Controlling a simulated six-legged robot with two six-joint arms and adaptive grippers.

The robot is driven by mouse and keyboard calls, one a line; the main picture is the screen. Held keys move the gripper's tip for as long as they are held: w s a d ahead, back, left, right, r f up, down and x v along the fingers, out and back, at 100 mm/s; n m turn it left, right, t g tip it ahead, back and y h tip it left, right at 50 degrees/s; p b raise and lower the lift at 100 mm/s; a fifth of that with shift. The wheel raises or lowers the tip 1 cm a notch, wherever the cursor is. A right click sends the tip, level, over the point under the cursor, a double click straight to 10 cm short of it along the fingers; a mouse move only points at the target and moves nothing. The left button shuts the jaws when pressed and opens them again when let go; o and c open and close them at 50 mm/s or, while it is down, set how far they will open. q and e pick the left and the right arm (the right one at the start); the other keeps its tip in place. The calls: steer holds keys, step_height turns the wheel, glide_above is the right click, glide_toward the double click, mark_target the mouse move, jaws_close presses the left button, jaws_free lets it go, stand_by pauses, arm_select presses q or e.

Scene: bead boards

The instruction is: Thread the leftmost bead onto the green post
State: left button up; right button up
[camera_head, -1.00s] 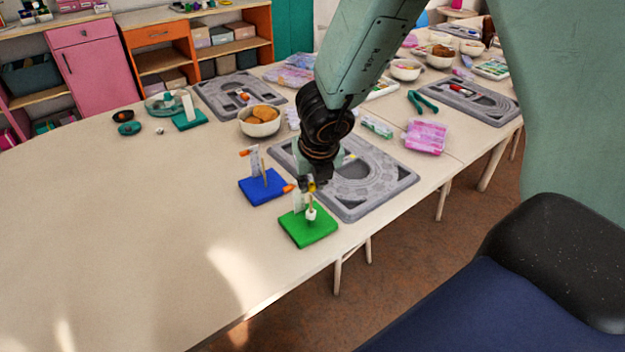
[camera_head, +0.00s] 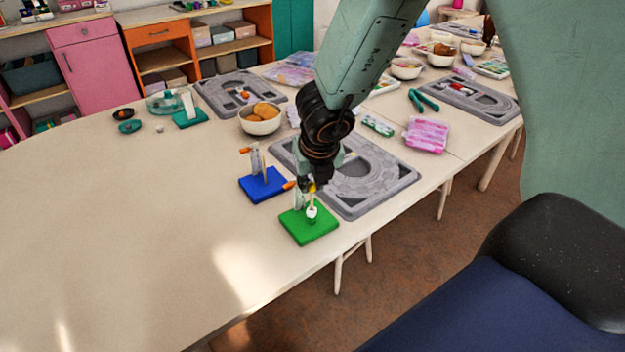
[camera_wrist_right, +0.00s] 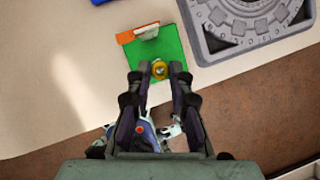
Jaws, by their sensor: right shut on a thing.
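The green board (camera_head: 309,230) stands near the table's front edge, with a thin wooden post (camera_head: 311,201) and a white bead (camera_head: 311,212) low on the post. My right gripper (camera_head: 309,184) is shut on a yellow bead (camera_head: 312,187) at the top of this post. In the right wrist view the yellow bead (camera_wrist_right: 159,70) sits between the fingertips over the green board (camera_wrist_right: 155,48), its hole facing the camera. I cannot tell whether the post's tip is inside the hole. My left gripper is not in view.
A blue board (camera_head: 263,186) with its own post stands just behind and left. A white upright plate with an orange tab (camera_head: 289,184) rises from the green board, close to my gripper. A grey bead tray (camera_head: 375,190) lies to the right. The table's left is clear.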

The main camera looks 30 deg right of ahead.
steer(key=shift+f+b, duration=1.3)
steer(key=shift+f, duration=0.05)
stand_by(0.4)
steer(key=o, duration=0.8)
steer(key=shift+o, duration=0.2)
steer(key=shift+r, duration=0.1)
steer(key=v, duration=1.2)
